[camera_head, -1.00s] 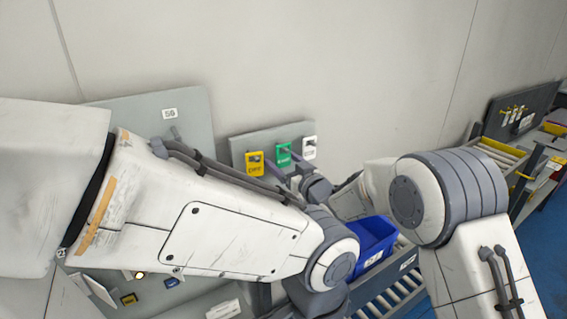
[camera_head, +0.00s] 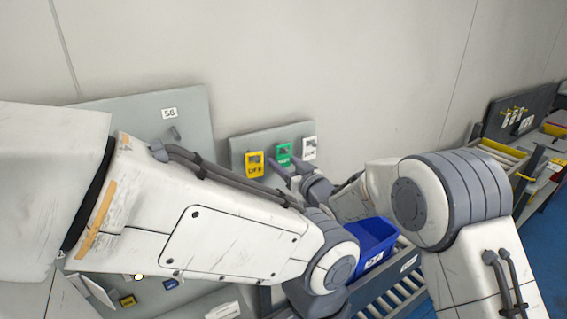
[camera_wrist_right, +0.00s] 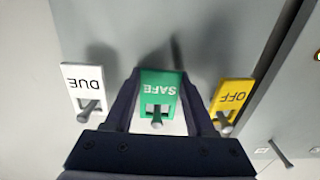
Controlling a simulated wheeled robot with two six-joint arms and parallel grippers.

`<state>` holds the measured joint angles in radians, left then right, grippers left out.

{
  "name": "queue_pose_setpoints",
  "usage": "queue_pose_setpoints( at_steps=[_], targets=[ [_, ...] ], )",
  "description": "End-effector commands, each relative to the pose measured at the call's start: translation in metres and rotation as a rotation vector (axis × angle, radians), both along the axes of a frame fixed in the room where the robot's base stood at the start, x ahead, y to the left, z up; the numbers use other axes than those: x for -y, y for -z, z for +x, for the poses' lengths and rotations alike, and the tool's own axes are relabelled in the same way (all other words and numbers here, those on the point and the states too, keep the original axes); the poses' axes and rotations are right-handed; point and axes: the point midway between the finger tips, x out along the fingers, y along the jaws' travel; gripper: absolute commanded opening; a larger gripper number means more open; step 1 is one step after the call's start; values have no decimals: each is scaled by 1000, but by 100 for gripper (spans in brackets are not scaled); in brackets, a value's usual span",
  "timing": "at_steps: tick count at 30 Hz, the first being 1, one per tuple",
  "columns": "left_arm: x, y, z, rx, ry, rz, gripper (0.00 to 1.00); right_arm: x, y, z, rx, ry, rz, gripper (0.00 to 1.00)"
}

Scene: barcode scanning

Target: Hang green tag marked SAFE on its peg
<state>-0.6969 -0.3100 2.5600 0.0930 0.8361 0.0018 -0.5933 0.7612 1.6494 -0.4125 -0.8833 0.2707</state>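The green SAFE tag (camera_head: 283,154) hangs on a peg on a small grey board, between a yellow tag and a white tag. In the right wrist view the green tag (camera_wrist_right: 160,90) shows upside down, with a peg end through its lower part. My right gripper (camera_head: 287,170) is just below and in front of the tag in the head view. In the wrist view its two dark fingers (camera_wrist_right: 160,98) are apart, one on each side of the tag. My left arm crosses the head view, but its gripper does not show.
The yellow OFF tag (camera_wrist_right: 232,98) and white DUE tag (camera_wrist_right: 84,88) hang on pegs close beside the fingers. The grey board (camera_head: 238,142) stands against the wall. A blue bin (camera_head: 372,240) sits below right, by a roller conveyor (camera_head: 400,290).

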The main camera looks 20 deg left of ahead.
Motion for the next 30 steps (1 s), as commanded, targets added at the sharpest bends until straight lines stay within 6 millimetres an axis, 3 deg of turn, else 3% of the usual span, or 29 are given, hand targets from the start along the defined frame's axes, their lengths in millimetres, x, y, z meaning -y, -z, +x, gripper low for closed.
queue_pose_setpoints(
  at_steps=[2,30],
  targets=[
    [0,0,0,0,0,0,0,0,0,0,0,0,0,0],
    [0,4,0,0,0,0,0,0,-4,0,0,0,0,0]
  ],
)
